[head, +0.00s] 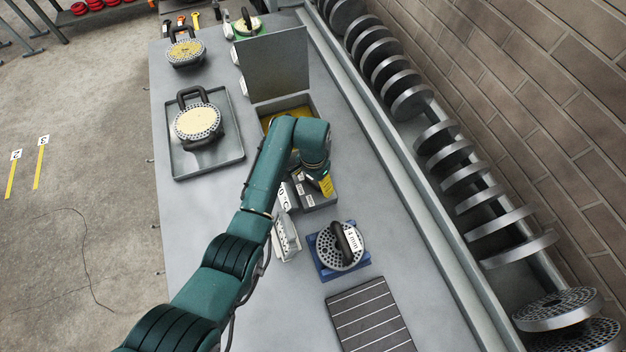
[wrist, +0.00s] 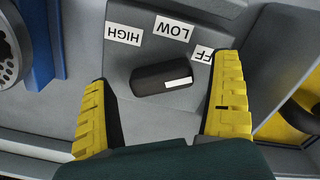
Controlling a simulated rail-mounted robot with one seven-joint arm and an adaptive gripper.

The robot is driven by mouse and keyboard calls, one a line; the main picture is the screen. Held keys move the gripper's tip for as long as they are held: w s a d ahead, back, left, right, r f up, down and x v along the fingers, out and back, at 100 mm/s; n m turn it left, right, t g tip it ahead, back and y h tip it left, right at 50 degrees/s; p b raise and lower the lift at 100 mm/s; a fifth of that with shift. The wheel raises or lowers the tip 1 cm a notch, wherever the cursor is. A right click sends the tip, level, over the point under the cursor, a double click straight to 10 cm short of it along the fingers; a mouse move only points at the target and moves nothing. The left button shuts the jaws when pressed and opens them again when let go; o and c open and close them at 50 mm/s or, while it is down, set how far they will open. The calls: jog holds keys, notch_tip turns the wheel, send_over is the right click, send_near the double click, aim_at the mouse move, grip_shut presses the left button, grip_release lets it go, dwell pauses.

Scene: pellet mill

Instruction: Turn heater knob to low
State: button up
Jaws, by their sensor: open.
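The heater knob (wrist: 150,80) is a dark bar-shaped handle on a grey panel (wrist: 125,70), seen in the wrist view. Its white mark is at its right end, on the side of the OFF label (wrist: 201,54). The LOW label (wrist: 174,27) and HIGH label (wrist: 124,35) lie above and left of it; all read upside down. My gripper (wrist: 164,85) is open, with yellow fingers on either side of the knob and gaps to it. The right finger partly covers the OFF label. In the head view my gripper (head: 326,187) is over the grey heater box (head: 318,200), and the knob is hidden.
A blue stand (head: 324,268) with a drilled die (head: 350,255) is close in front of the heater box. Behind it is an open-lidded box (head: 278,65). A tray (head: 238,152) with another die stands at left. A slotted plate (head: 370,318) lies at front.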

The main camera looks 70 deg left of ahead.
jog(key=shift+f, duration=0.3)
jog(key=shift+c, duration=0.3)
jog(key=c, duration=1.1)
